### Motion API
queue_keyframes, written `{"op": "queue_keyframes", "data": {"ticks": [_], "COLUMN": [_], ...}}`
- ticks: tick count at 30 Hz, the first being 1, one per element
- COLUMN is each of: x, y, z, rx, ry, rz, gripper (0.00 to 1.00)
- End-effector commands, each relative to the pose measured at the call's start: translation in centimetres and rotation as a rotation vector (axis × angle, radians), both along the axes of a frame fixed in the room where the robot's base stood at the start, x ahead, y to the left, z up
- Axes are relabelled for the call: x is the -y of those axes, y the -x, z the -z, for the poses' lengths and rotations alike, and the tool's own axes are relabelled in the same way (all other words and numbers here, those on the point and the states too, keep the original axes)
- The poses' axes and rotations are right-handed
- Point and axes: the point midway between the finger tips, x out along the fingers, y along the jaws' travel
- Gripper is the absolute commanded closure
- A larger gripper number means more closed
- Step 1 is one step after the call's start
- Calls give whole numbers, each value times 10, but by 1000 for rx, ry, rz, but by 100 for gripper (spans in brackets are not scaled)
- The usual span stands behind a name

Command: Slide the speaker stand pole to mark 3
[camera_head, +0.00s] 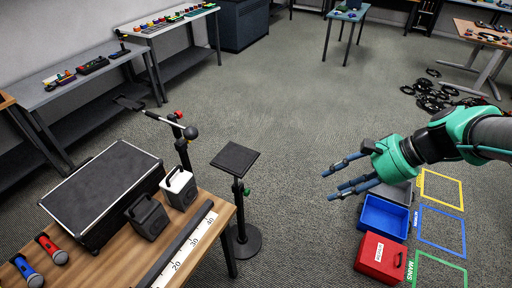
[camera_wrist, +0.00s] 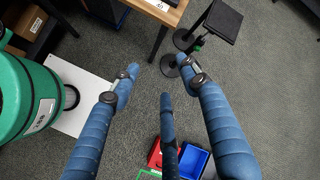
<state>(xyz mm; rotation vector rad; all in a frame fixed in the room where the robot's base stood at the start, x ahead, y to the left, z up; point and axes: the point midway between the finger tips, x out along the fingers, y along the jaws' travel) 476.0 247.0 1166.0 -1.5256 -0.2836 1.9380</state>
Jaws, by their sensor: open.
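The speaker stand is a black stand with a flat square top plate (camera_head: 235,160), a short dark pole (camera_head: 238,195) and a round base (camera_head: 242,242) on the carpet. A small green part (camera_head: 247,191) shows on the pole below the plate. No numbered marks can be read on the pole. In the wrist view the top plate (camera_wrist: 223,20) is at the upper right, beyond the fingers. My gripper (camera_head: 330,184) is open and empty, in the air to the right of the stand and apart from it. Its blue fingers are spread in the wrist view (camera_wrist: 160,76).
Blue bin (camera_head: 383,217) and red box (camera_head: 380,257) lie below my gripper. Carpet behind the stand is clear.

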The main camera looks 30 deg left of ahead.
Motion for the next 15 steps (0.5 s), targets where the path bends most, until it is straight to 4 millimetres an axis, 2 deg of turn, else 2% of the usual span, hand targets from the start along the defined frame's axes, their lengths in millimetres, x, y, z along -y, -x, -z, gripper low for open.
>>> {"op": "queue_keyframes", "data": {"ticks": [3,15], "x": [-26,-111], "y": [-16,-65], "z": [10,50], "rx": [-77,-323], "ry": [-54,-232], "rz": [21,109], "gripper": [55,55]}}
